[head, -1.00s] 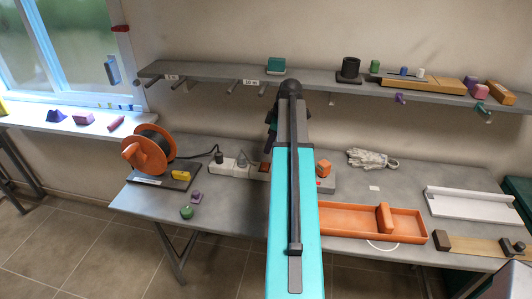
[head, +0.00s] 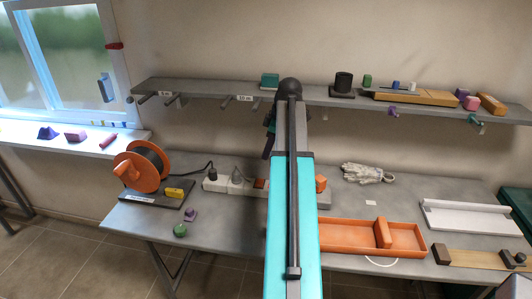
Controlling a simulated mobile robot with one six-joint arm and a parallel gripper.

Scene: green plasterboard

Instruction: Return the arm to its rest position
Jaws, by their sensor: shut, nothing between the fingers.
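My arm, teal with a dark upper bar, reaches from the bottom centre up to the wall shelf in the head view. Its dark joint stands in front of the shelf's edge. My gripper (head: 267,154) shows as a narrow dark shape hanging down left of the arm, above the power strip (head: 233,184). It is shut and I see nothing held in it. Part of the wrist and gripper is hidden behind the arm.
The workbench (head: 230,222) bears a cable reel (head: 143,168), an orange tray (head: 345,236), gloves (head: 366,174) and a white channel (head: 470,217). The wall shelf (head: 215,88) carries blocks and a black cup (head: 343,82). A windowsill (head: 60,145) is at left.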

